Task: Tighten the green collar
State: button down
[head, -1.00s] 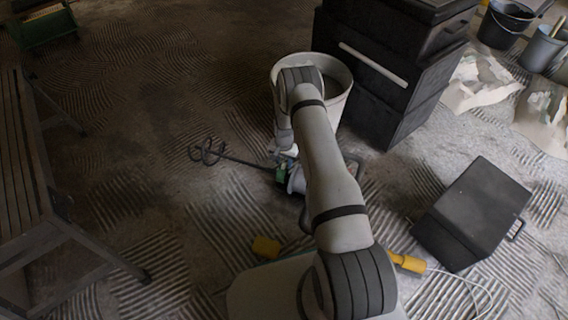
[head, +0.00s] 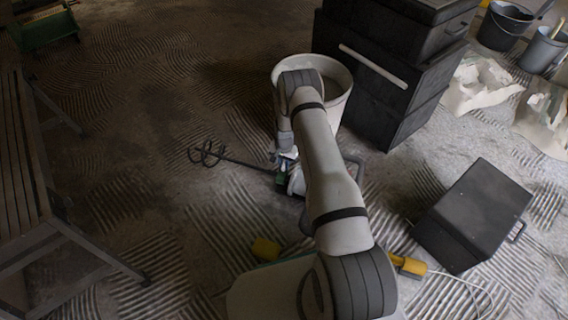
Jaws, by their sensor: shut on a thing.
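A mixer drill (head: 297,182) lies on the ridged floor, partly hidden behind my arm. Its shaft runs left to a dark spiral paddle (head: 207,153). The green collar (head: 282,177) sits where the shaft meets the drill body. My gripper (head: 284,162) is at the collar, just left of my arm, and is shut on it. The fingertips are small and partly covered, so their exact contact is hard to see.
A white bucket (head: 338,98) stands behind my arm, beside stacked black cases (head: 395,85). A black box (head: 474,213) lies at right, near a yellow connector (head: 408,265) with a pale cable. A bench (head: 30,215) stands left. The floor beyond the paddle is clear.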

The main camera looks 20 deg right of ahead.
jog(key=w+f+g+b, duration=0.1)
jog(key=b, duration=0.2)
jog(key=shift+d+f+y, duration=0.1)
jog(key=shift+d+y, duration=0.3)
jog(key=b, duration=0.1)
jog(key=g+y+b, duration=0.1)
jog(key=shift+w+d+b, duration=0.15)
jog(key=shift+w+b, duration=0.1)
jog(key=shift+b, duration=0.15)
jog(key=shift+r, duration=0.2)
jog(key=c, duration=1.4)
grip_release()
jog(key=shift+o, duration=0.2)
jog(key=p+v, duration=0.3)
jog(key=v, duration=0.4)
jog(key=shift+w+r, duration=0.2)
jog(key=shift+r, duration=0.15)
